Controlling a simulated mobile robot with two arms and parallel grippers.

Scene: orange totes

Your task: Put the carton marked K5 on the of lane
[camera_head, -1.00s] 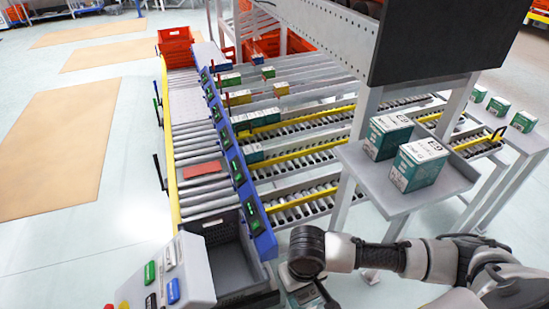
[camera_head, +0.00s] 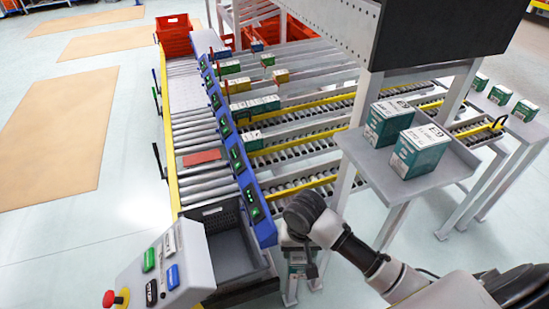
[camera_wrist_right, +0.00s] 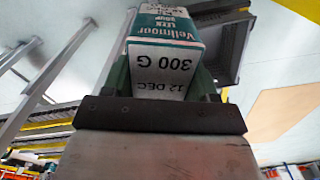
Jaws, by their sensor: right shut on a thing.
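A teal-and-white carton (camera_head: 298,260) hangs under my right wrist in the head view, partly hidden by the arm. My right gripper (camera_head: 296,243) is shut on this carton, beside the dark tote at the near end of the conveyor. In the right wrist view the carton (camera_wrist_right: 165,45) sits between the fingers and reads "Vellmoor", "12 DEC" and "300 G"; no K5 mark shows on the visible faces. Several flow lanes (camera_head: 300,185) with rollers and yellow rails run right of the blue strip. My left gripper is out of view.
Two teal-and-white cartons (camera_head: 418,153) stand on a grey side shelf (camera_head: 440,180). A blue strip with displays (camera_head: 238,160) edges the roller conveyor, which carries a red flat item (camera_head: 202,157). A dark tote (camera_head: 230,245) and a button panel (camera_head: 160,270) are near. A grey post stands by the lanes.

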